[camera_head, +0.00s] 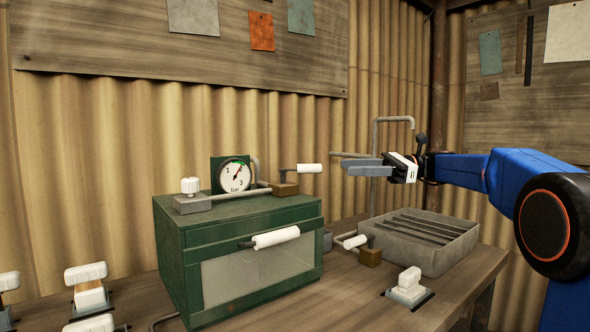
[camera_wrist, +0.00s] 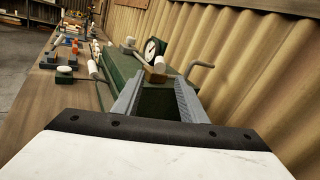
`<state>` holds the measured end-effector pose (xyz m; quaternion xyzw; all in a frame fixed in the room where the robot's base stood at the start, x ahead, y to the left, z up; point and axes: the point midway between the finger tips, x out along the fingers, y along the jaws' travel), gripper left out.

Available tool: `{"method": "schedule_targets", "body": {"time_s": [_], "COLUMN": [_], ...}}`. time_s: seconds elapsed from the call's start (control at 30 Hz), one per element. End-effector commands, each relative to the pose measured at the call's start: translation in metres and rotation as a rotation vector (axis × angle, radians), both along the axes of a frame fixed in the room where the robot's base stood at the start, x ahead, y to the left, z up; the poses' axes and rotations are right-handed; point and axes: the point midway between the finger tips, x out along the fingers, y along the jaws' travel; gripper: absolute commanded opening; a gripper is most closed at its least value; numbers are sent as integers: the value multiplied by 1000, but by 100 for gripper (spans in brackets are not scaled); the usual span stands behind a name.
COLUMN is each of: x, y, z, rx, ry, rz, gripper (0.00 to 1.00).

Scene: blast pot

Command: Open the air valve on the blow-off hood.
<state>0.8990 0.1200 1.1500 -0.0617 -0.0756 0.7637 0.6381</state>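The green box (camera_head: 235,250) with a front window and white front handle (camera_head: 275,238) may be the hood; nothing labels it. On top, a brass valve block (camera_head: 285,188) carries a lever with a white grip (camera_head: 310,168) pointing right. A second brass valve (camera_head: 370,256) with a white grip (camera_head: 354,242) sits low beside the grey tray. I cannot tell which is the air valve. My gripper (camera_head: 358,162) is open and empty, right of the upper grip and apart from it, fingers pointing left. In the wrist view the fingers (camera_wrist: 160,85) show apart, with the green box beyond.
A pressure gauge (camera_head: 235,175) and a white knob (camera_head: 190,185) stand on the box. A slatted grey tray (camera_head: 420,240) and a hooked pipe (camera_head: 393,119) stand at right. White-handled clamps (camera_head: 88,285) lie at left. A white-topped switch (camera_head: 409,283) sits at front right.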

Motion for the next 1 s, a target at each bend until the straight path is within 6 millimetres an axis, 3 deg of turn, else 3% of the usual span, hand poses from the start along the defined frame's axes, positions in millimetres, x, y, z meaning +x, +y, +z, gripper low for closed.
{"method": "schedule_targets", "body": {"time_s": [0.7, 1.0], "x": [-23, -28], "y": [122, 155], "z": [0, 0], "rx": [-2, -3], "ry": [-1, -1], "rz": [1, -2], "gripper": [39, 39]}}
